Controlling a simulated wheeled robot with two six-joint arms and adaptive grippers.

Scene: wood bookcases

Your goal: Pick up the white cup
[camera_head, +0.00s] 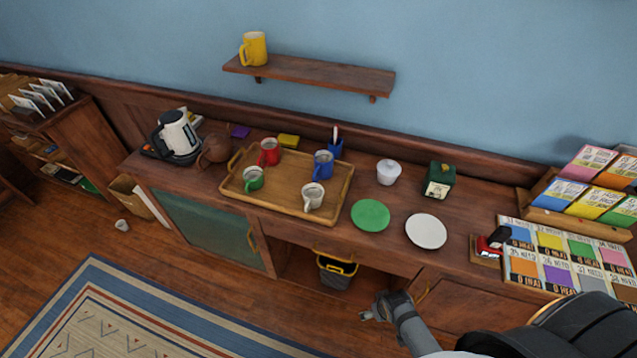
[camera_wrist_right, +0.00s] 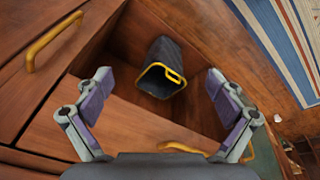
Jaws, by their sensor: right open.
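A white cup (camera_head: 313,196) stands at the front right of the wooden tray (camera_head: 283,209) on the cabinet top. Green (camera_head: 253,178), red (camera_head: 269,152) and blue (camera_head: 323,165) mugs share the tray. A small whitish cup (camera_head: 122,225) is on the floor at the left. My right gripper (camera_head: 372,308) is in front of the cabinet, below the counter and to the right of the tray, well apart from the white cup. In the right wrist view the gripper (camera_wrist_right: 158,80) is open and empty, facing a dark bin with a yellow rim (camera_wrist_right: 165,60). My left gripper is not in view.
A kettle (camera_head: 178,134) and brown teapot (camera_head: 214,149) are left. A wall shelf (camera_head: 312,74) holds a yellow mug (camera_head: 254,49).

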